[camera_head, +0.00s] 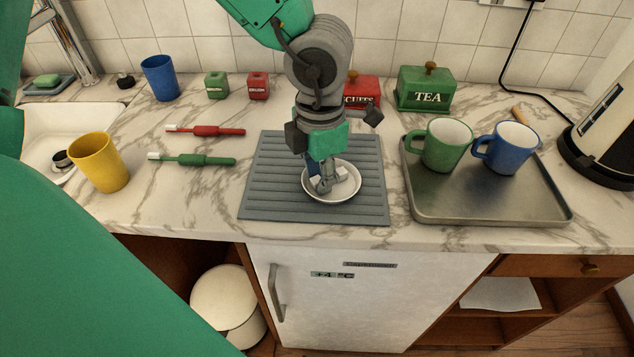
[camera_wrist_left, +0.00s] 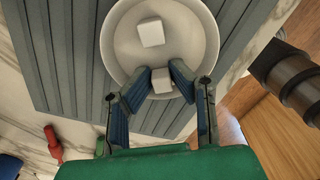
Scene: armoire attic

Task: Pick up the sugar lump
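Two white sugar lumps are in a white saucer (camera_head: 318,196) on the grey ribbed mat (camera_head: 270,185). My left gripper (camera_head: 322,186) reaches down into the saucer from above. In the left wrist view, its two blue-grey fingertips (camera_wrist_left: 161,72) press in on either side of the nearer sugar lump (camera_wrist_left: 161,82), with no clear gap. The other sugar lump (camera_wrist_left: 150,32) lies free, farther up in the saucer (camera_wrist_left: 195,50). In the head view, the fingers partly hide the saucer's contents. My right gripper is not in view.
A metal tray (camera_head: 480,205) with a green mug (camera_head: 445,145) and a blue mug (camera_head: 508,148) stands to the right. Red (camera_head: 210,131) and green (camera_head: 200,160) toothbrushes and a yellow cup (camera_head: 98,162) are to the left.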

